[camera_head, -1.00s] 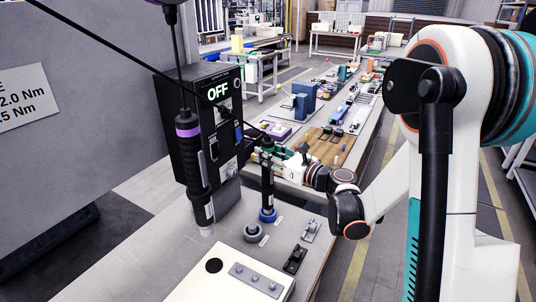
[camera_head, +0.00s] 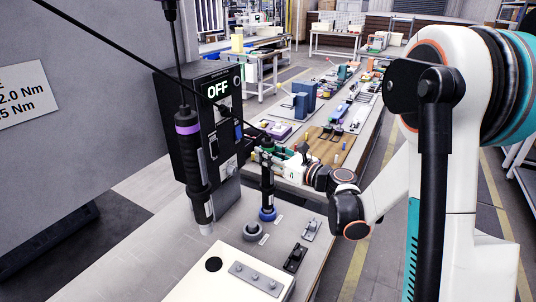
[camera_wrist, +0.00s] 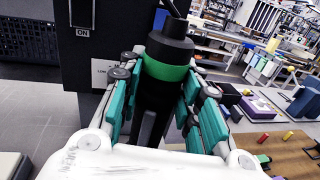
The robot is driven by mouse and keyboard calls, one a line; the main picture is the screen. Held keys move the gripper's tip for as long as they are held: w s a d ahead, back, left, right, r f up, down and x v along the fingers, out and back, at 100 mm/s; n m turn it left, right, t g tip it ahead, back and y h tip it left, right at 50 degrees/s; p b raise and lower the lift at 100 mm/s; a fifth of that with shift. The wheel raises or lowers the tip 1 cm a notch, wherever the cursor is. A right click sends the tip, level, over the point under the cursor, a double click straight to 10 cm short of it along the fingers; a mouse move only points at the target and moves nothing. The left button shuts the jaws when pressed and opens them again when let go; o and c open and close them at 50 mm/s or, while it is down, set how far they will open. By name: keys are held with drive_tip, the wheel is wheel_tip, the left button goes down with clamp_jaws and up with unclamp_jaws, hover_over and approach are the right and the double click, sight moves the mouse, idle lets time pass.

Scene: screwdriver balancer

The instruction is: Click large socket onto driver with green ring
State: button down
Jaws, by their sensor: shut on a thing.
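The driver with the green ring (camera_head: 267,183) stands upright, a black shaft under a cable. Its green ring also shows in the wrist view (camera_wrist: 165,71), between the teal finger pads. My gripper (camera_head: 272,153) is shut on this driver near the ring. The driver's lower end meets a blue round piece (camera_head: 268,214) on the bench, which looks like a socket or its holder. I cannot tell whether the two are joined. A grey round piece (camera_head: 252,231) with a dark centre sits just in front of it, apart from the driver.
Small black fixtures (camera_head: 295,258) and a pale box (camera_head: 232,276) occupy the bench front. A cluttered long table (camera_head: 340,125) lies behind.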

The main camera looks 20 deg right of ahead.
idle(0.3)
drive_tip(key=shift+r+p, duration=2.55)
drive_tip(key=shift+r, duration=1.2)
drive_tip(key=shift+f, duration=0.1)
